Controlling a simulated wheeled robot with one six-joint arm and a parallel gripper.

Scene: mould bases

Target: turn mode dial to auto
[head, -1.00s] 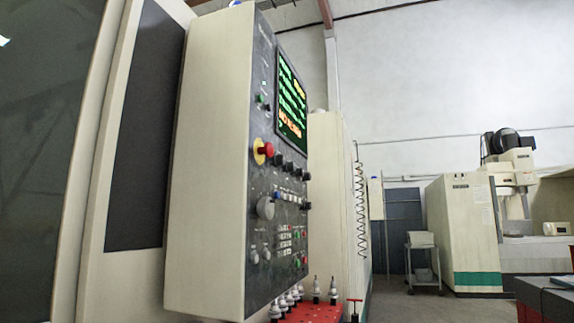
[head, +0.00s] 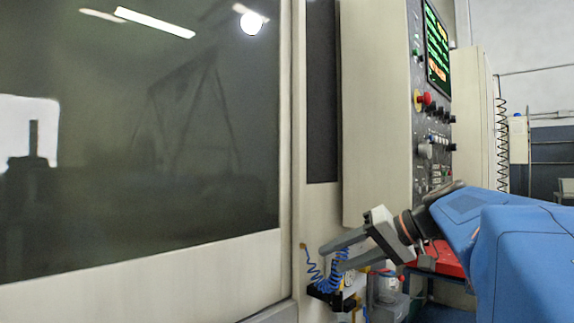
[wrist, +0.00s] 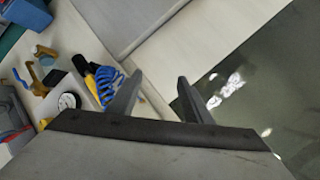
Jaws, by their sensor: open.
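The control panel (head: 408,120) of the machine stands right of centre in the head view, seen at a steep angle. It carries several black knobs (head: 438,111) below a red stop button (head: 424,98), and a larger grey knob (head: 425,151) lower down. Labels are too small to read, so I cannot tell which knob is the mode dial or where it points. My gripper (head: 331,258) is open and empty, below and left of the panel, pointing left. In the wrist view my gripper (wrist: 158,82) shows two spread fingers with nothing between them; no dial shows there.
The machine's large dark door window (head: 140,130) fills the left. A coiled blue hose (head: 328,278) hangs close to my fingers. A red tray (head: 440,262) lies under the panel behind my arm. A round gauge (wrist: 68,101) and yellow tools lie left in the wrist view.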

